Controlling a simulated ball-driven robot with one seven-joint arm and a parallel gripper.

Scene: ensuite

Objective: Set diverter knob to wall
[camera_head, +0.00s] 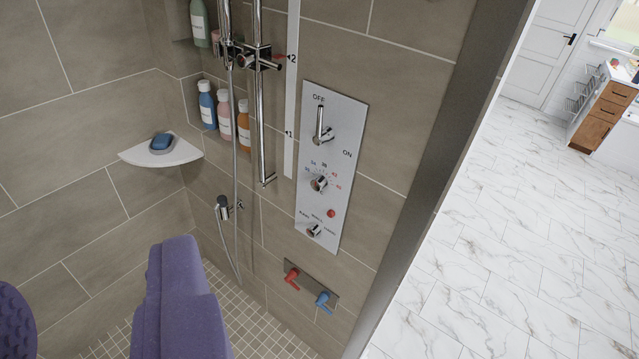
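A pale upright control panel (335,125) is fixed to the tiled shower wall, right of the picture's middle. Its lowest chrome knob (314,230) has several small labels around its top, too small to read surely. It looks like the diverter knob; which label it points at I cannot tell. Above it are a red button (331,213), a middle chrome knob (319,183) with a numbered scale, and a top chrome lever (322,130) between OFF and ON, standing up toward OFF. My gripper is not in view.
Below the panel, a small plate carries a red lever (292,279) and a blue lever (323,302). Chrome shower rails (262,120) and a hose stand left of the panel. A purple padded object (181,300) fills the lower left foreground. Marble floor (510,240) lies open at right.

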